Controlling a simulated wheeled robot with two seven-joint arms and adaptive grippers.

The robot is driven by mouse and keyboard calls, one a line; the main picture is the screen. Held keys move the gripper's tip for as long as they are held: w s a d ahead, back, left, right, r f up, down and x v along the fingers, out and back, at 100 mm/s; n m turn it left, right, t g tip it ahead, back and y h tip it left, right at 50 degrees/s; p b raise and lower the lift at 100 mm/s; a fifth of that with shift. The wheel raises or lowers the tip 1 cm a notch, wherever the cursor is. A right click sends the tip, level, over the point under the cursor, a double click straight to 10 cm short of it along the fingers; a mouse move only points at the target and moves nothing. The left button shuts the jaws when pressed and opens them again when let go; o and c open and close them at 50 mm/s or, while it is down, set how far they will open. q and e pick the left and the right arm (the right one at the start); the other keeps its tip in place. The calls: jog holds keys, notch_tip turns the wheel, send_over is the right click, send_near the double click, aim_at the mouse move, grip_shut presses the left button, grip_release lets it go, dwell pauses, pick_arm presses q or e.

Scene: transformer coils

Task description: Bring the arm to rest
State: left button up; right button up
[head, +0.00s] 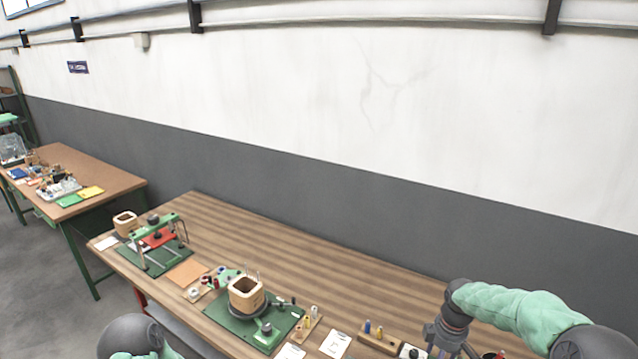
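My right arm comes in from the right in the head view, in a green sleeve, and bends down over the right end of the wooden workbench (320,258). My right gripper (450,352) hangs at the bottom edge, pointing down; its fingertips are cut off, so I cannot tell whether it is open or what it touches. My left arm shows only as a dark joint and a bit of green sleeve at the bottom left. My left gripper is outside the view.
A wooden coil former (246,296) stands on a green base (222,314) mid-bench. A green press frame (155,232) and another wooden former (125,223) stand at the left end. A wooden block with small pegs (378,342) lies left of my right gripper. The bench's back strip is clear.

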jog(key=s+a+f+m+y+b, duration=0.1)
jog(key=s+a+f+m+b, duration=0.15)
jog(key=a+f, duration=0.55)
jog(key=s+a+f+m+y+b, duration=0.2)
jog(key=s+a+f+b, duration=0.15)
jog(key=f, duration=0.85)
pick_arm(q)
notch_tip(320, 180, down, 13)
jog(key=b, duration=0.6)
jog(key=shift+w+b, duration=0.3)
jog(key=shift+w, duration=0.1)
pick_arm(e)
jog(key=s+a+f+m, duration=0.4)
jog(key=s+a+f, duration=0.1)
jog(key=s+f, duration=0.3)
jog(key=s+a+f+m, duration=0.5)
jog(key=s+f, duration=0.2)
jog(key=s, duration=0.2)
jog(key=shift+s+a+f+y, duration=0.15)
jog(key=shift+s+f+y, duration=0.1)
jog(key=shift+f+y, duration=0.15)
